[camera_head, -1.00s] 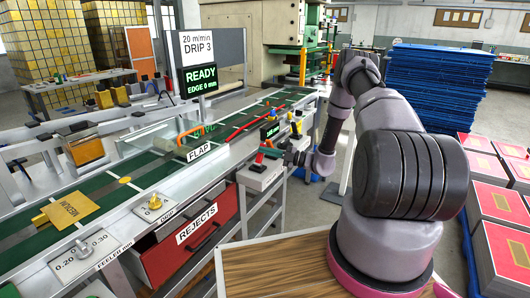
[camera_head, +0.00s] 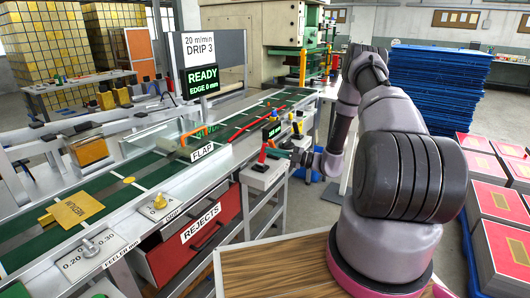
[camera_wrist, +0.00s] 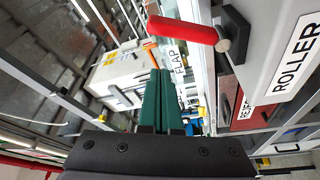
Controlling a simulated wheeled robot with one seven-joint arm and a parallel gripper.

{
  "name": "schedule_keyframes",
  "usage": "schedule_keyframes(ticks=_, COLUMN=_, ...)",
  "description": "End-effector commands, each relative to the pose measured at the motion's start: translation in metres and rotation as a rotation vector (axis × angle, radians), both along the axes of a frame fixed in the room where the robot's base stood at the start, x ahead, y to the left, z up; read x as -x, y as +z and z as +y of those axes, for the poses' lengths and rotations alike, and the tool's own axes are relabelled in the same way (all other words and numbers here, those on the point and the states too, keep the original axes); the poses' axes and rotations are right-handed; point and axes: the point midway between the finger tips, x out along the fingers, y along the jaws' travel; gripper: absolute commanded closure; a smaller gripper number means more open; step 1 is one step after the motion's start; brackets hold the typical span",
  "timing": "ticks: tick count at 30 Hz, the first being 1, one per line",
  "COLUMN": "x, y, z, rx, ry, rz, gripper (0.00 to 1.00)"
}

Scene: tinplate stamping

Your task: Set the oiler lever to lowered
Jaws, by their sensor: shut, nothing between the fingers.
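A red-handled lever (camera_head: 262,154) stands up from a small grey box (camera_head: 262,177) beside the conveyor in the head view. In the wrist view the red lever (camera_wrist: 185,30) sticks out from the pale box (camera_wrist: 262,35), whose visible label reads ROLLER; the rest of the label is cut off. My gripper (camera_head: 281,153) is just to the right of the lever in the head view. In the wrist view its green fingers (camera_wrist: 159,90) are pressed together and empty, and the lever lies beyond and to one side of them. I see no contact.
A display stand (camera_head: 271,132) and small coloured knobs are close behind my gripper. The FLAP plate (camera_head: 202,152) and conveyor (camera_head: 130,183) lie to the left, with a red REJECTS drawer (camera_head: 200,225) below. A wooden-topped surface (camera_head: 270,268) is in front.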

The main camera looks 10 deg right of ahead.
Motion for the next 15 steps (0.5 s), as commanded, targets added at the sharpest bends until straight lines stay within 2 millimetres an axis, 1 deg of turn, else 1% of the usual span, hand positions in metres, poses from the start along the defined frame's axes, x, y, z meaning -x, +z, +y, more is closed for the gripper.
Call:
schedule_keyframes(ticks=1, x=0.005, y=-0.002, z=-0.011, rx=-0.001, ry=-0.003, rz=0.001, gripper=1.0)
schedule_keyframes(ticks=6, x=0.021, y=-0.008, z=-0.039, rx=-0.003, ry=-0.001, rz=0.001, gripper=1.0)
schedule_keyframes(ticks=10, x=0.029, y=-0.01, z=-0.053, rx=-0.002, ry=0.001, rz=0.0, gripper=1.0)
schedule_keyframes(ticks=15, x=0.033, y=-0.012, z=-0.06, rx=-0.001, ry=0.003, rz=-0.001, gripper=1.0)
